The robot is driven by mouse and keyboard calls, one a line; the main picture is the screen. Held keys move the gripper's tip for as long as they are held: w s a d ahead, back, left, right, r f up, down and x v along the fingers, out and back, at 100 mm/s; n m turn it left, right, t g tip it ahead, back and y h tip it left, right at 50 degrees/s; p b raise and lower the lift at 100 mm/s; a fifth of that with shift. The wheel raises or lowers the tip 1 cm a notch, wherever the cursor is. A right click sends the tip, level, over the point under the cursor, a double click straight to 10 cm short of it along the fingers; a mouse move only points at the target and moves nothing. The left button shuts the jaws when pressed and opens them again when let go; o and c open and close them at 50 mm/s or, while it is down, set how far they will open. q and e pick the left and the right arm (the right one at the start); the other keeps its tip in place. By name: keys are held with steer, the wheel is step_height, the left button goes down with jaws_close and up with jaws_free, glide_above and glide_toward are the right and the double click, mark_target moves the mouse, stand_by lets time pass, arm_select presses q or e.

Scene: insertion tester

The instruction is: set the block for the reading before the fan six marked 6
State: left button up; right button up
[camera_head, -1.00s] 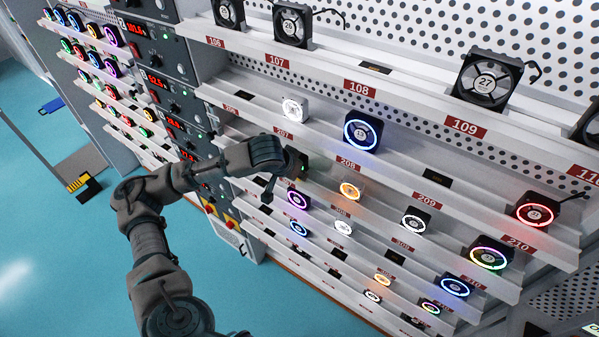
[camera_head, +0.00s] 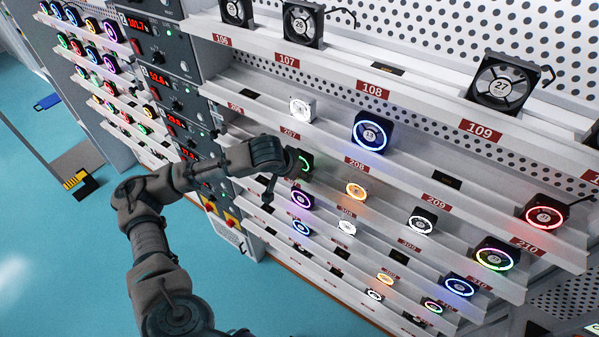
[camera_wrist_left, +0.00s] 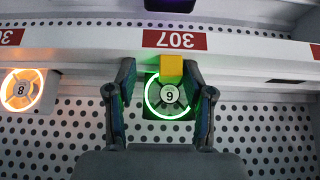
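A fan with a green lit ring (camera_wrist_left: 169,97) sits below the red 307 label in the left wrist view. Its hub numeral looks like a 9 there, in a picture where the labels appear upside down. A yellow block (camera_wrist_left: 171,68) is at the fan's edge, by the shelf lip and label. My left gripper (camera_wrist_left: 166,88) is open, one finger on each side of the fan and block, with gaps visible beside the block. In the head view, my left gripper (camera_head: 292,163) is at the rack by the green-ringed fan (camera_head: 304,164). My right gripper is not in view.
An orange-ringed fan (camera_wrist_left: 22,90) marked 8 stands left of the gripper in the wrist view. The tiered white rack holds several other lit fans, such as the blue-ringed one (camera_head: 371,133). Panels with red readouts (camera_head: 158,77) stand left of the rack.

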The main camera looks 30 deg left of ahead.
arm_select(q)
steer(key=shift+a+f, duration=0.3)
steer(key=shift+a, duration=0.15)
steer(key=shift+a+f, duration=0.1)
steer(key=shift+a, duration=0.25)
steer(key=shift+s+d, duration=0.1)
steer(key=shift+d, duration=0.15)
steer(key=shift+r, duration=0.6)
steer(key=v, duration=1.1)
steer(key=shift+r+p, duration=0.3)
steer(key=shift+r, duration=0.1)
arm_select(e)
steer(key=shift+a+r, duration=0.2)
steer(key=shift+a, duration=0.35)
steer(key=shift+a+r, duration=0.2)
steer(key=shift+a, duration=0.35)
arm_select(q)
steer(key=shift+a, duration=0.2)
